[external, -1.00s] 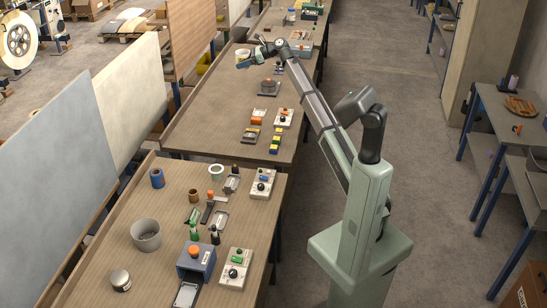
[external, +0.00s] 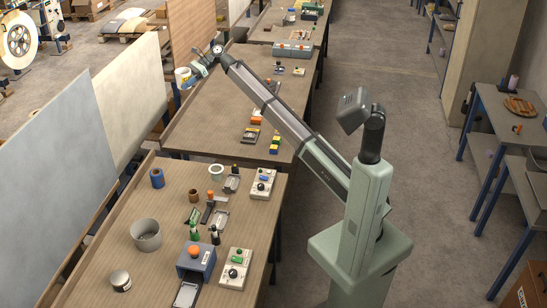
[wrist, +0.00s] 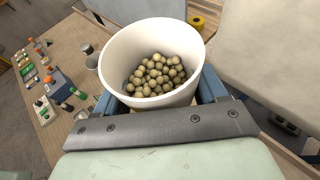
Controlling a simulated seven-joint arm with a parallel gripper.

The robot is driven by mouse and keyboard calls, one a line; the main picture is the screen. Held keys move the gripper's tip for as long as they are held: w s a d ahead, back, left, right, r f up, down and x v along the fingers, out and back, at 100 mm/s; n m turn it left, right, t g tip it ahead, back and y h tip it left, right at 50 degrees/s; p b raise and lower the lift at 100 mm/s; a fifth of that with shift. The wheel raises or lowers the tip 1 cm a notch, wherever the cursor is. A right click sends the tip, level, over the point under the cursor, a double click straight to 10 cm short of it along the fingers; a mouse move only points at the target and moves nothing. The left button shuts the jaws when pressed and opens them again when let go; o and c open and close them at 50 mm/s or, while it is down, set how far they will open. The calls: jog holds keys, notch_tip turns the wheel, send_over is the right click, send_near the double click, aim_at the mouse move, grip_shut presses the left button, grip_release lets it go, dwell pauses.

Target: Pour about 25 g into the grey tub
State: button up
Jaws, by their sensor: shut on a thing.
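My gripper (external: 187,80) is shut on a white cup (external: 181,74), out past the left edge of the far bench. In the wrist view, the cup (wrist: 118,48) sits between blue fingers and holds many tan-olive balls (wrist: 155,75). The balls lie well below its rim, and none are seen falling. The grey tub (external: 146,228) stands upright on the near bench, apart from the cup and nearer the external camera. I see no balls in the visible part of its inside. The cup's exact tilt is hard to tell.
The near bench (external: 100,248) also holds a lidded jar (external: 121,281), a blue roll (external: 157,178), a blue box (external: 196,262) and several small devices. Upright panels (external: 50,150) stand along the benches' left side. The far bench's middle is largely clear.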

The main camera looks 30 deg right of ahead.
jog(key=s+a+n+g+h, duration=0.2)
jog(key=s+a+n+g, duration=0.2)
jog(key=s+a, duration=0.8)
jog(key=s+a+n+g+h, duration=0.25)
jog(key=s+a, duration=0.35)
jog(key=a, duration=1.2)
jog(key=s+a+n+g+h, duration=0.2)
jog(key=s+a+n+g, duration=0.25)
jog(key=s+a, duration=0.7)
jog(key=shift+y, duration=0.25)
jog(key=w+a+f, duration=0.1)
jog(key=f, duration=1.1)
jog(key=w+f, duration=0.1)
jog(key=f, duration=1)
jog(key=w+a+f, duration=0.1)
jog(key=f, duration=1.1)
jog(key=shift+a+f, duration=0.3)
jog(key=shift+r, duration=0.1)
